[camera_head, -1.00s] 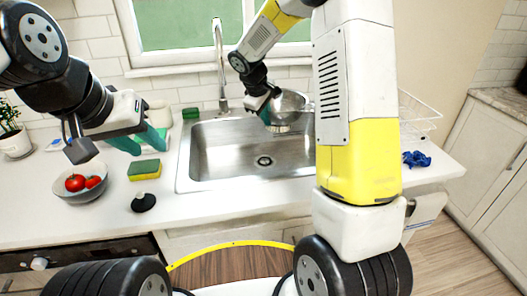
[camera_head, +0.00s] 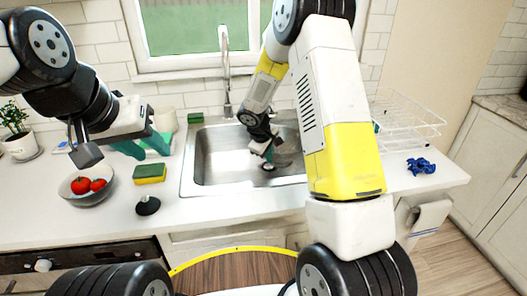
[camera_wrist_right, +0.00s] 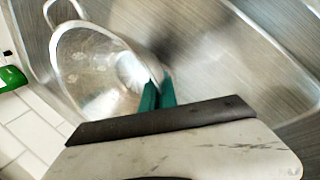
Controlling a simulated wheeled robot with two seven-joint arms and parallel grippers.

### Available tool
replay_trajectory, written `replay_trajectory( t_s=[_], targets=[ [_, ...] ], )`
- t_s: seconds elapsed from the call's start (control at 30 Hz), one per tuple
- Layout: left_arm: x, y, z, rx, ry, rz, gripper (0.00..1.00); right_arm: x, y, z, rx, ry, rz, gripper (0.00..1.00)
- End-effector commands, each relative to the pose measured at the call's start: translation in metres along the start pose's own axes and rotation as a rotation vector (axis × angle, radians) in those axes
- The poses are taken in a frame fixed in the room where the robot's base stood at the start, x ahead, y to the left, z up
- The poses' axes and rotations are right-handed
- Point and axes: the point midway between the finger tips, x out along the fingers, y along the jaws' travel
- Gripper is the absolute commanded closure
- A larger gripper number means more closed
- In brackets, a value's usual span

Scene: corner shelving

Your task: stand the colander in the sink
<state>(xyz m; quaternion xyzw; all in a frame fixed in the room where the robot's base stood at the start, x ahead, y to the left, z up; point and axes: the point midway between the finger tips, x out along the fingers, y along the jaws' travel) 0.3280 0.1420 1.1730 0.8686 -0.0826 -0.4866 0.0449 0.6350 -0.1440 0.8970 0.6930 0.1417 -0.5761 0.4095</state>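The metal colander (camera_head: 288,158) is down inside the basin of the steel sink (camera_head: 212,165), toward its right side and partly hidden by my right arm. My right gripper (camera_head: 264,152) is at its near-left side. In the right wrist view, the teal fingers (camera_wrist_right: 157,94) are closed on the rim of the colander (camera_wrist_right: 92,75), whose bowl and one loop handle show. I cannot tell whether its base touches the sink floor.
A bowl (camera_head: 88,198) with tomatoes, a sponge (camera_head: 150,173) and a black stopper (camera_head: 148,205) lie left of the sink. A faucet (camera_head: 226,70) stands behind it. A wire dish rack (camera_head: 410,118) and a blue cloth (camera_head: 420,166) are to the right.

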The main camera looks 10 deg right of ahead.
Motion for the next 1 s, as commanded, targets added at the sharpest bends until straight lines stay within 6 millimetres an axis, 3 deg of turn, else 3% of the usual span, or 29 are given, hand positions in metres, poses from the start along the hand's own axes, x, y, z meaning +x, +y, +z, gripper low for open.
replay_trajectory(
  t_s=[0.17, 0.9, 1.0],
  targets=[
    [0.000, 0.000, 0.000, 0.000, 0.000, 0.000, 0.64, 0.017, -0.008, 0.000, 0.000, -0.001, 0.000, 1.00],
    [0.000, 0.000, 0.000, 0.000, 0.000, 0.000, 0.64, 0.028, -0.012, 0.000, 0.000, 0.000, 0.001, 1.00],
    [0.000, 0.000, 0.000, 0.000, 0.000, 0.000, 0.64, 0.029, -0.013, 0.000, 0.000, -0.001, 0.000, 0.82]
  ],
)
